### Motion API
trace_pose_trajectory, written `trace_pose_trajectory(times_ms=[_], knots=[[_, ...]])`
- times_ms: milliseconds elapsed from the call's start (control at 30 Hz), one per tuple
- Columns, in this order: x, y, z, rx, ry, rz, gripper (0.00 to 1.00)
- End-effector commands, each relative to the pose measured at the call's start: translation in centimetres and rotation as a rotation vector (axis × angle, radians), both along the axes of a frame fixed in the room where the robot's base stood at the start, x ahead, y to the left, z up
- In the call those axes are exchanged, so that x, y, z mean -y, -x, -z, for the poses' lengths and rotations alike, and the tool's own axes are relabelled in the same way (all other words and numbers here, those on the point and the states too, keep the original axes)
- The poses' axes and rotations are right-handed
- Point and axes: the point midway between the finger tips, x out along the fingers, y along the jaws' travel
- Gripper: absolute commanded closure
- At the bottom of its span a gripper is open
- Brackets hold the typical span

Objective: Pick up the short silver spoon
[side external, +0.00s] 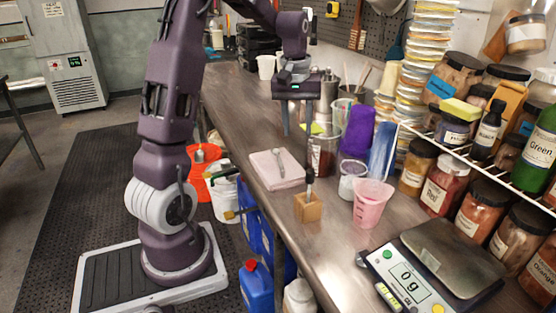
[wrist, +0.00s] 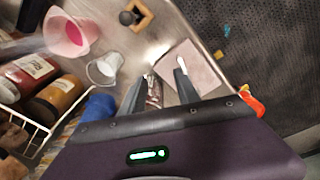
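The short silver spoon (side external: 279,160) lies on a folded pale pink cloth (side external: 262,178) on the bench in the side view. In the wrist view, the cloth (wrist: 205,70) is just right of the fingers. A pale, shiny end of the spoon (wrist: 181,62) shows by the right fingertip, which seems to hide the rest. My gripper (side external: 297,130) points down above the bench, beyond the cloth in the side view. Its two fingers are apart with nothing held between them, as the wrist view (wrist: 163,75) also shows.
A wooden block (side external: 308,208) holding an upright tool stands near the cloth. A pink beaker (side external: 370,205), a white cup (side external: 350,180) and a scale (side external: 420,268) stand to the right. Jars fill the wire rack (side external: 470,160). The bench's left edge is close to the cloth.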

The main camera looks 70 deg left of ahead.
Motion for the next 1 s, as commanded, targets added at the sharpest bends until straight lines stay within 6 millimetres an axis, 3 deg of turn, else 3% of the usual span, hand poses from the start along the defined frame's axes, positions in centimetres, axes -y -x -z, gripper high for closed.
trace_pose_trajectory(times_ms=[33,100,233,633,900,933,1000], knots=[[-3.2,-0.1,2.4,-0.033,0.025,-0.092,0.62],[-6.4,0.1,4.9,-0.059,0.047,-0.188,0.62],[-9.1,0.5,7.4,-0.084,0.067,-0.274,0.62],[-8.8,0.8,13.8,-0.087,0.070,-0.279,0.62],[-8.8,0.8,14.6,-0.084,0.068,-0.278,0.62],[-8.8,0.8,14.6,-0.084,0.068,-0.278,0.64],[-8.8,0.8,14.6,-0.084,0.068,-0.278,0.78]])
